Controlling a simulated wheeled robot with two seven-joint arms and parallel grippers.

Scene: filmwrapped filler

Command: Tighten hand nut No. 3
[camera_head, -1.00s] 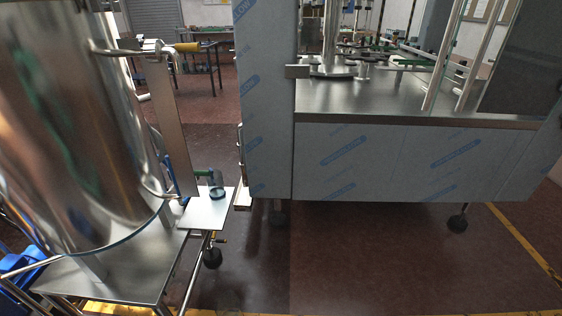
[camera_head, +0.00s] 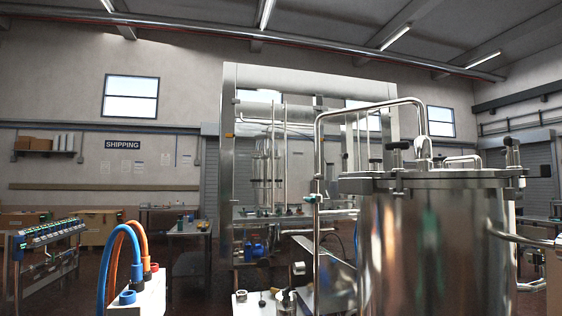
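A large polished steel tank (camera_head: 425,250) stands at the right, close to me. Its round lid (camera_head: 430,180) carries several clamp fittings with dark knobs that look like hand nuts. One dark knob (camera_head: 398,146) stands at the lid's back left, and another (camera_head: 512,144) at its right edge. No number is readable on any of them, so I cannot tell which is No. 3. Neither of my grippers is in view.
A bent steel pipe (camera_head: 370,106) rises over the tank's left side. A white block with blue and orange hoses (camera_head: 143,292) stands at the lower left. Behind are a glazed machine (camera_head: 228,180), a work table (camera_head: 188,231) and a rack (camera_head: 45,236).

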